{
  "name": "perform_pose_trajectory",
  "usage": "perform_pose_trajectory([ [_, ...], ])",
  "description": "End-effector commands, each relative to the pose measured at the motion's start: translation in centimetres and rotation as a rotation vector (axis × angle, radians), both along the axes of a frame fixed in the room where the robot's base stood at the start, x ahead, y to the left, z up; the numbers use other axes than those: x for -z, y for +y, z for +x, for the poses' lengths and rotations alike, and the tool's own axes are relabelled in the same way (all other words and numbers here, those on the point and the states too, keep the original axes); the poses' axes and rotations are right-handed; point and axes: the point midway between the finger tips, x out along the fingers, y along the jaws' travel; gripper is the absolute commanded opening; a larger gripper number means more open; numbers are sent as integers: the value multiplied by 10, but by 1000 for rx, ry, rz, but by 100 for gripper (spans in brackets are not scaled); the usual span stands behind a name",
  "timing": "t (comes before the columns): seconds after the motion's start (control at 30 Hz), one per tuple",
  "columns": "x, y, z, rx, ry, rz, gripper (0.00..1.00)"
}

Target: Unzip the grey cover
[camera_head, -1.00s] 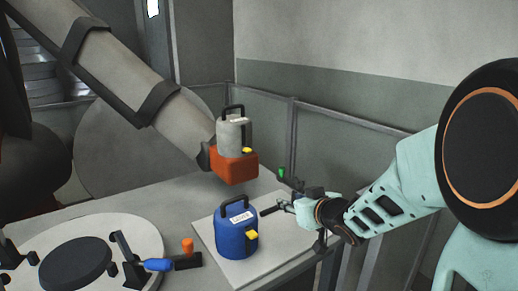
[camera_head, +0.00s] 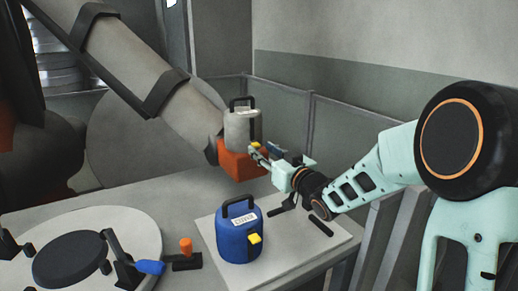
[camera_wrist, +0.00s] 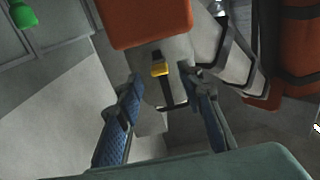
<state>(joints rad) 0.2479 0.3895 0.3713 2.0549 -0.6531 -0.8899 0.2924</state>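The grey cover (camera_head: 240,127) is a rounded can-shaped piece with a black handle and a yellow tab (camera_head: 255,146). It sits upright on an orange block (camera_head: 240,166) at the end of a thick grey arm. In the wrist view the cover (camera_wrist: 180,97) appears upside down, its yellow tab (camera_wrist: 160,70) between my blue-padded fingers. My gripper (camera_head: 262,157) is at the cover's right side, close to the tab. Its fingers (camera_wrist: 160,80) are spread apart, with nothing seen gripped. Whether they touch the cover cannot be told.
A blue container (camera_head: 237,236) with a black handle and yellow tab stands on a pale board (camera_head: 285,258) below. A round plate (camera_head: 130,225) with a black disc and a blue-handled clamp (camera_head: 150,266) is at left. Rail panels (camera_head: 345,125) stand behind. A green object (camera_wrist: 22,13) shows in the wrist view.

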Motion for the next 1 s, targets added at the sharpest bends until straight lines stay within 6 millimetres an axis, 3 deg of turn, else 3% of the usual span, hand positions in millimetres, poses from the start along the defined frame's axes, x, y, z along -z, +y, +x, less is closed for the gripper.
perform_pose_trajectory([
  [0.2, 0, 14, 21, 0, -1, 1, 35],
  [0.57, 0, 17, 25, 0, 0, -1, 35],
  [0.9, 0, 17, 25, 1, 1, -1, 0],
  [1.0, 0, 16, 25, 1, 1, -1, 0],
])
